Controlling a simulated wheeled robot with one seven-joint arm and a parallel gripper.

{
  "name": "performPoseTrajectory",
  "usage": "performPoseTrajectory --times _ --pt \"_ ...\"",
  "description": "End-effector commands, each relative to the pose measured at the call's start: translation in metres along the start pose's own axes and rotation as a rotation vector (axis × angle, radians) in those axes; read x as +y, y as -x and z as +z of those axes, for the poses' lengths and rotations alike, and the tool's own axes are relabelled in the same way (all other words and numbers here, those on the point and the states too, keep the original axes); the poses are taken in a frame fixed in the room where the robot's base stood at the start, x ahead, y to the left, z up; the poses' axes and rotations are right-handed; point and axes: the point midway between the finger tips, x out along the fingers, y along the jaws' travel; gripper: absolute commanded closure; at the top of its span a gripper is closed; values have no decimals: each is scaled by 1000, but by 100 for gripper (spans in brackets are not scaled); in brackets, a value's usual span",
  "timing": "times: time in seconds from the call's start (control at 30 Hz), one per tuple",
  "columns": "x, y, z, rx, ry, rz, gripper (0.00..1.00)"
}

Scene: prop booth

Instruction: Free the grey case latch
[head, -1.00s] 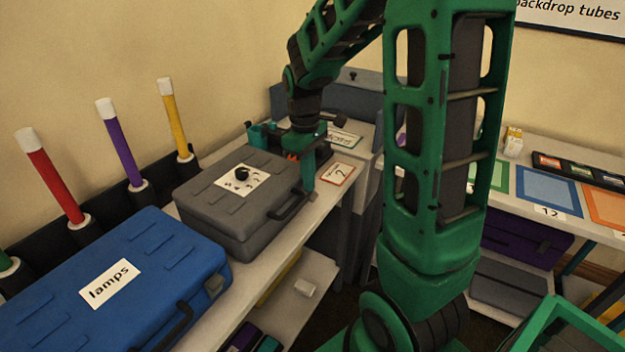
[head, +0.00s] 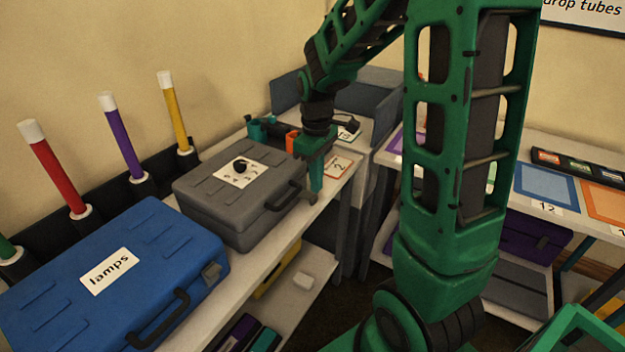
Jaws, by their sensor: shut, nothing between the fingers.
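The grey case (head: 205,193) lies closed on the white shelf. A white label with a black dial (head: 240,166) is on its lid, and a dark handle (head: 284,196) is on its front side. My gripper (head: 314,197) is shut and empty, pointing down at the case's right front corner, near the handle. A small grey piece, perhaps the latch (head: 308,198), shows right by the fingertips; I cannot tell whether they touch it.
A blue case marked "lamps" (head: 190,245) lies left of the grey case. Red (head: 55,168), purple (head: 121,137) and yellow (head: 174,113) tubes stand behind. A numbered card (head: 337,166) lies beyond my gripper. A lower shelf (head: 296,300) holds small items.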

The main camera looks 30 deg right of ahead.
Motion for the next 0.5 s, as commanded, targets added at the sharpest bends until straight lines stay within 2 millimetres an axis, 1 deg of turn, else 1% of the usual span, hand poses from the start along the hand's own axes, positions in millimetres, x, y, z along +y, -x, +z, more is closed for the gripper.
performPoseTrajectory --times 0.5 --pt "0 3 -15 0 0 0 100"
